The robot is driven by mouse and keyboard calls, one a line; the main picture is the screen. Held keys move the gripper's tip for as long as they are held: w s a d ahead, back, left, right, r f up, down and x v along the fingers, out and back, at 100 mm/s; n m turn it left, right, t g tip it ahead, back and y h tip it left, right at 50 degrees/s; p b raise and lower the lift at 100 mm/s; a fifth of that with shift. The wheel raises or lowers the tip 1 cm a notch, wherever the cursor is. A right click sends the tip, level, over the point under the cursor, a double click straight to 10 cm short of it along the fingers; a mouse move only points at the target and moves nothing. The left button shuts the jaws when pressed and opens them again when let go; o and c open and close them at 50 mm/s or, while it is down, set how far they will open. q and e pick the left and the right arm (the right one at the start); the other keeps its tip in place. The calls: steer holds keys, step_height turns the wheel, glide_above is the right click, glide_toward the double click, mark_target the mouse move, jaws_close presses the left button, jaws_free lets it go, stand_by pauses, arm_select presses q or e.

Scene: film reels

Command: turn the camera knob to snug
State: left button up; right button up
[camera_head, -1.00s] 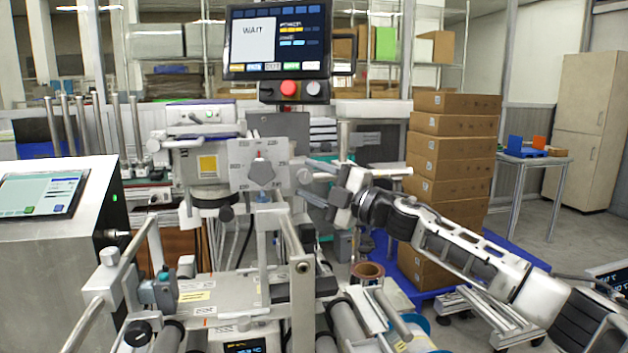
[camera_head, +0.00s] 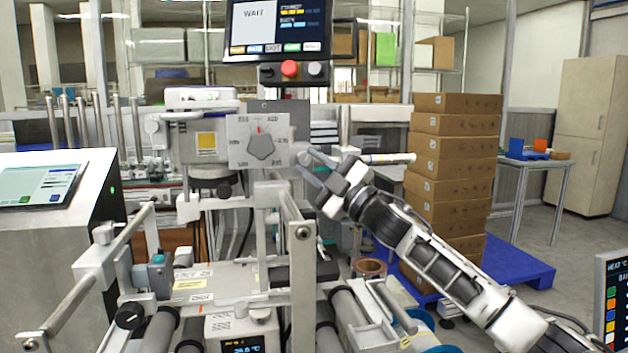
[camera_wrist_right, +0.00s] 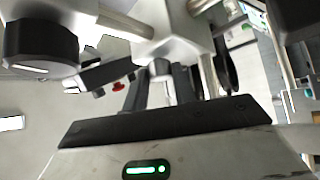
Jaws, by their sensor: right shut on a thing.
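A pale plate with printed marks and a dark pentagon dial (camera_head: 261,146) stands beside the camera-like unit (camera_head: 203,140) in the head view. A small grey knob (camera_head: 301,158) sticks out at the right of this plate. My right gripper (camera_head: 306,165) reaches it from the right, its two fingers shut around the knob, which they partly hide. In the right wrist view the fingers (camera_wrist_right: 160,90) close on a small grey part at the foot of a pale block; which part of the knob this is, I cannot tell. My left gripper is not in view.
In the wrist view a large black knob (camera_wrist_right: 40,45) with a white line sits close at the left. A screen reading WAIT (camera_head: 278,28) hangs above a red button (camera_head: 289,69). Stacked cartons (camera_head: 455,150) stand behind my right arm. Rollers and rails fill the front.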

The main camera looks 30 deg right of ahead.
arm_select(q)
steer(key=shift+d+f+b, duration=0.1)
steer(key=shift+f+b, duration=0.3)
steer(key=shift+b, duration=0.45)
arm_select(e)
steer(key=shift+a+f+m+t+h, duration=0.1)
steer(key=shift+f+m+t+h, duration=0.15)
steer(key=shift+m+t+h, duration=0.7)
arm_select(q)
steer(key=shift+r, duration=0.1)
arm_select(e)
steer(key=shift+r+m+y, duration=0.1)
steer(key=shift+m+y, duration=0.25)
steer(key=shift+m, duration=0.1)
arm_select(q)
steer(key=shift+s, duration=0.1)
arm_select(e)
steer(key=o, duration=1)
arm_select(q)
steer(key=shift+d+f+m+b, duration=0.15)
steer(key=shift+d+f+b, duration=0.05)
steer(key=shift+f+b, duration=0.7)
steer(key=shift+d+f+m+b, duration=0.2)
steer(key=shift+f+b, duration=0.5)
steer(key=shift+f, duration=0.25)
arm_select(e)
steer(key=v, duration=1.6)
